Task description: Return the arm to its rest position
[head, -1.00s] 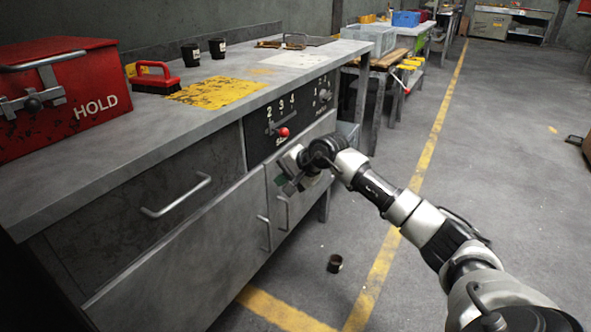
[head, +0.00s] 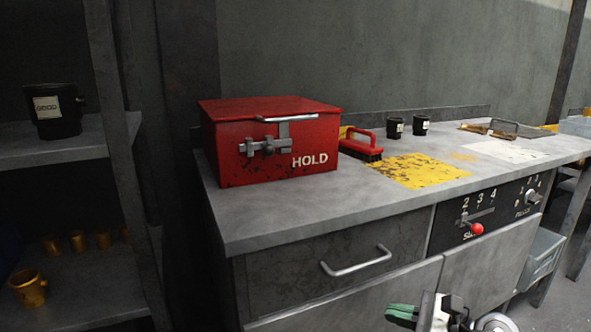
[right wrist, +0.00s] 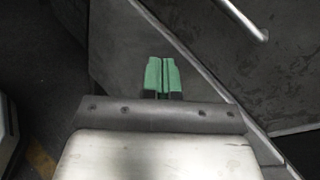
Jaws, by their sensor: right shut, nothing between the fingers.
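My right gripper (head: 404,314) shows at the bottom edge of the head view, in front of the workbench's lower cabinet door. Its green fingertips also show in the right wrist view (right wrist: 162,74), close together with nothing between them. The fingers are over the grey cabinet front there, and I cannot tell if they touch it. Most of the right arm is below the head view's bottom edge. My left gripper is not in view.
The workbench (head: 300,226) carries a red HOLD box (head: 270,142), a red brush (head: 361,146) and two black cups. Its drawer handle (head: 356,260) sticks out, and a red-knobbed lever (head: 476,229) sits on the front panel. A shelf (head: 60,150) with cups stands at left.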

